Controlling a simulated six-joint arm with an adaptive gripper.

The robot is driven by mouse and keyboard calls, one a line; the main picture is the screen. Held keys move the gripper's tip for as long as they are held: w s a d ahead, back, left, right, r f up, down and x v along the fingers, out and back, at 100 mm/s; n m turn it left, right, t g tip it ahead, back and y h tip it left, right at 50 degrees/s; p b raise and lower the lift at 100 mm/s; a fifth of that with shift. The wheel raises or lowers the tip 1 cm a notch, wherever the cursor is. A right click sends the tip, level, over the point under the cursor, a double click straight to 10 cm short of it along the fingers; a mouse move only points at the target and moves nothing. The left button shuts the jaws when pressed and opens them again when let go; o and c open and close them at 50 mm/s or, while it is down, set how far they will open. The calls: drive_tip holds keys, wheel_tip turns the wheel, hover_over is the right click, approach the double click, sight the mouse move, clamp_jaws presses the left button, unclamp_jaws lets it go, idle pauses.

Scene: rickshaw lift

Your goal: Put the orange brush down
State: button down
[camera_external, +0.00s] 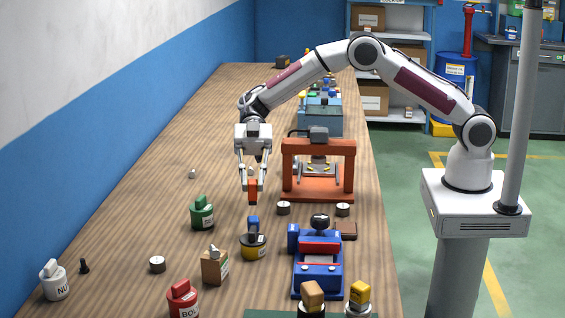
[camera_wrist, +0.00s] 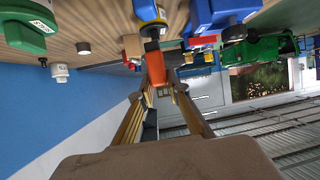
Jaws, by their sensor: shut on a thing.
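The orange brush (camera_external: 252,191) hangs from my gripper (camera_external: 251,183), which points down and is shut on it. The brush is held above the wooden table, behind a yellow pot with a blue top (camera_external: 253,244). In the wrist view the orange brush (camera_wrist: 155,66) shows between the ends of my gripper's two fingers (camera_wrist: 163,90), and its dark tip is toward the blue and yellow pot (camera_wrist: 150,14). I cannot tell exactly how high the brush is above the table.
An orange frame press (camera_external: 318,190) stands right of my gripper. A green pot (camera_external: 202,216), a wooden block (camera_external: 215,267), a red pot (camera_external: 182,299) and a blue machine (camera_external: 318,275) stand nearer the camera. The table left of the brush is mostly clear.

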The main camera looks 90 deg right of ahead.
drive_tip(key=s+d+r+n+g, duration=0.1)
drive_tip(key=s+d+n+g, duration=0.2)
drive_tip(key=s, duration=0.3)
drive_tip(key=shift+s+g+h, duration=0.15)
drive_tip(key=shift+g+h, duration=0.15)
drive_tip(key=shift+h, duration=0.1)
drive_tip(key=shift+a, duration=0.1)
wheel_tip(320, 180, down, 6)
drive_tip(key=shift+f, duration=0.1)
idle(0.4)
drive_tip(key=shift+f, duration=1.8)
drive_tip(key=shift+f, duration=0.15)
drive_tip(key=c, duration=1.9)
unclamp_jaws()
